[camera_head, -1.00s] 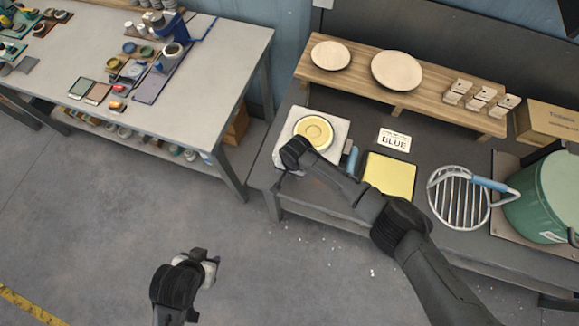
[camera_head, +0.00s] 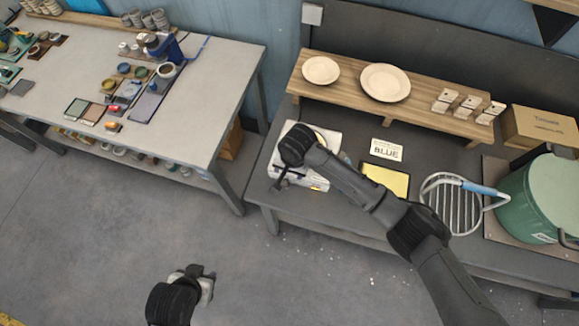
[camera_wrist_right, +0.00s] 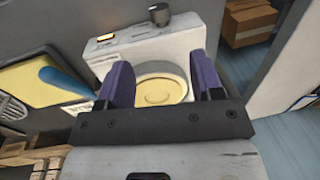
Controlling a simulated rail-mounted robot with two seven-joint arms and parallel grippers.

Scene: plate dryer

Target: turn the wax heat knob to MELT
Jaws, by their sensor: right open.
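The white wax heater (camera_head: 332,132) stands at the left end of the dark bench, partly hidden by my right arm in the head view. In the right wrist view its body (camera_wrist_right: 195,38) carries a round pot of pale yellow wax (camera_wrist_right: 158,91). A dark knob (camera_wrist_right: 160,13) is on its panel, beside a lit orange switch (camera_wrist_right: 106,38). The knob's setting is not readable. My right gripper (camera_head: 281,183) is over the heater's front. Its purple fingers (camera_wrist_right: 163,78) are apart and empty, with the knob beyond them. My left gripper (camera_head: 205,280) hangs over the floor, its jaws unclear.
A yellow sheet (camera_head: 386,180), a BLUE card (camera_head: 386,150) and a wire basket (camera_head: 452,205) with a blue handle lie right of the heater. A green pot (camera_head: 530,200) stands farther right. Behind is a wooden shelf (camera_head: 340,100) with two plates.

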